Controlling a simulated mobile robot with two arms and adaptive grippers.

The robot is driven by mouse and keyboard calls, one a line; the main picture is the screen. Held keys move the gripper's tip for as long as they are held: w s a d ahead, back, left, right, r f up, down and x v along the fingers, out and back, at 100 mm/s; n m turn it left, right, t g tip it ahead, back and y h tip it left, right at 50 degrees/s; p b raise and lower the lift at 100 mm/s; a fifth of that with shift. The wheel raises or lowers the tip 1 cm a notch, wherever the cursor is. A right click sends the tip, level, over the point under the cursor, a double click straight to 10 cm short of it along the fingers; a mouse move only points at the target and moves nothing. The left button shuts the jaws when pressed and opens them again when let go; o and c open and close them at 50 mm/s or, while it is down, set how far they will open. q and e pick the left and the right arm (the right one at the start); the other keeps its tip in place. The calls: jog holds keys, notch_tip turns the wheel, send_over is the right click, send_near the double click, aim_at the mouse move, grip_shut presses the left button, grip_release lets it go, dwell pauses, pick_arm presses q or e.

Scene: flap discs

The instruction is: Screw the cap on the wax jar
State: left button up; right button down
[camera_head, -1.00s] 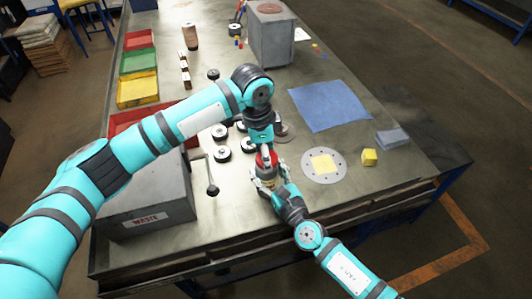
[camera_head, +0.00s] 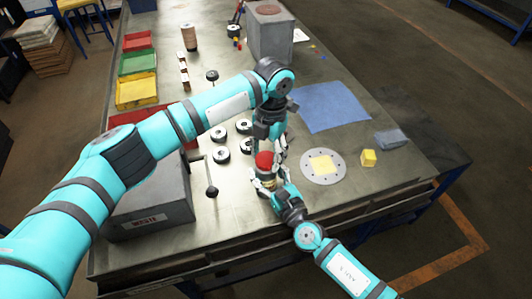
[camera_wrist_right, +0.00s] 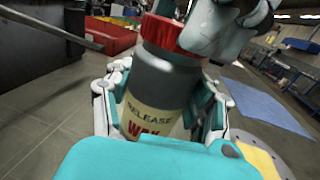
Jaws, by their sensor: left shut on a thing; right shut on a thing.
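The wax jar (camera_wrist_right: 160,85) is a grey bottle with a cream label reading RELEASE WAX. It stands roughly upright between the fingers of my right gripper (camera_head: 268,184), which is shut on its body; the jar is mostly hidden in the head view. The red cap (camera_head: 263,160) is on top of the jar, and it also shows in the right wrist view (camera_wrist_right: 168,33). My left gripper (camera_head: 270,150) comes from above and is shut on the cap, its fingers covering the cap's right side in the wrist view. I cannot tell how tightly the cap is seated.
Several flap discs (camera_head: 220,157) lie left of the jar, near an upright lever (camera_head: 211,175) and the grey waste box (camera_head: 150,210).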

pick_arm(q)
jog(key=m, duration=0.3)
jog(key=shift+w, duration=0.1)
jog(key=o, duration=0.7)
jog(key=shift+r, duration=0.1)
jog(key=shift+r, duration=2.15)
jog(key=shift+c, duration=0.2)
